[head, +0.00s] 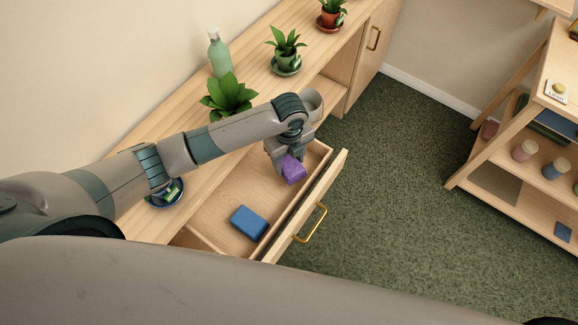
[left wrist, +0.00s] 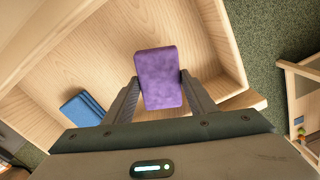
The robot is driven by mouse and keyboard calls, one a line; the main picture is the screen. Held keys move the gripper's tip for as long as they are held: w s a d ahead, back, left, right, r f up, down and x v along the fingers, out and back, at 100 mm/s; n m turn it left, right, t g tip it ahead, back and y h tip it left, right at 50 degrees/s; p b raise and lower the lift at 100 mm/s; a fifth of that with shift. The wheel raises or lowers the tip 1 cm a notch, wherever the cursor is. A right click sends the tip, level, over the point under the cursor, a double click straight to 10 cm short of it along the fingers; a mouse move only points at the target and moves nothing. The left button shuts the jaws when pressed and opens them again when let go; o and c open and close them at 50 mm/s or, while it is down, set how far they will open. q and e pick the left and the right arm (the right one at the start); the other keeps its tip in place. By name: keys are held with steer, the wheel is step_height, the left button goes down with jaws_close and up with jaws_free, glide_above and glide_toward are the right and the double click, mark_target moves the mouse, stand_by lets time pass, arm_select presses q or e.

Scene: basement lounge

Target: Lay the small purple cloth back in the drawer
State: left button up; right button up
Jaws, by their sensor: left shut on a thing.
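The small purple cloth (head: 293,169) is a folded block held in my left gripper (head: 285,160). In the left wrist view the purple cloth (left wrist: 159,78) sits between both fingers of the left gripper (left wrist: 159,88), which touch its sides. The open wooden drawer (head: 206,218) lies below; the cloth is over its far end, near the front panel. I cannot tell whether the cloth touches the drawer floor. A blue folded cloth (head: 249,222) lies in the drawer's nearer part, and it also shows in the left wrist view (left wrist: 84,108). My right gripper is not in view.
The drawer front (head: 335,172) has a brass handle (head: 311,223). The cabinet top holds a green bottle (head: 219,53), potted plants (head: 286,45) and a dark blue dish (head: 167,194). A shelf unit (head: 500,120) stands at right. The green carpet between is clear.

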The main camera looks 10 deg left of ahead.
mark_target(289, 168)
arm_select(q)
steer(key=shift+f, duration=0.35)
steer(key=shift+f+p, duration=0.45)
steer(key=shift+f, duration=1.3)
steer(key=o, duration=1)
steer(key=shift+c, duration=0.2)
steer(key=shift+r, duration=0.15)
